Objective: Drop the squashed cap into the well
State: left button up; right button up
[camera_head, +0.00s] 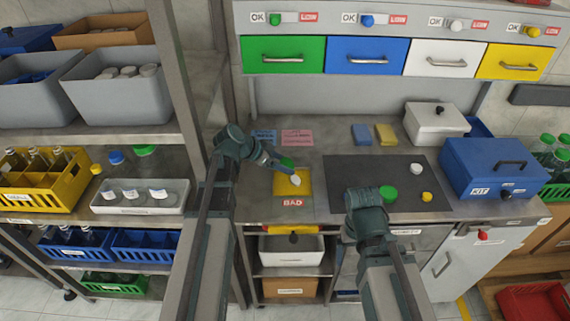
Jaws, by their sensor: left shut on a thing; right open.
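A yellow square well (279,188) with a red BAD label (293,202) sits at the left of the worktop. My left gripper (290,174) reaches over it from the left, shut on a small white cap (295,181) at its fingertips. The cap looks oval, and I see it over the yellow surface; its height above it is unclear. A green cap (287,162) shows just behind the fingers, by the well's far edge. My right gripper (366,195) is open at the front of the dark mat, its fingers mostly hidden by its wrist.
On the dark mat (345,168) lie a green cap (388,193), a white cap (416,169) and a yellow cap (427,197). A blue KIT box (490,170) and a grey lidded box (436,124) stand at right. A shelf post (180,85) stands left of my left arm.

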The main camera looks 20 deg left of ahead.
pick_arm(q)
jog(key=shift+f+b, duration=2.7)
jog(key=shift+f, duration=0.2)
jog(key=shift+r, duration=0.1)
jog(key=o, duration=1.1)
jog(key=shift+r, duration=0.1)
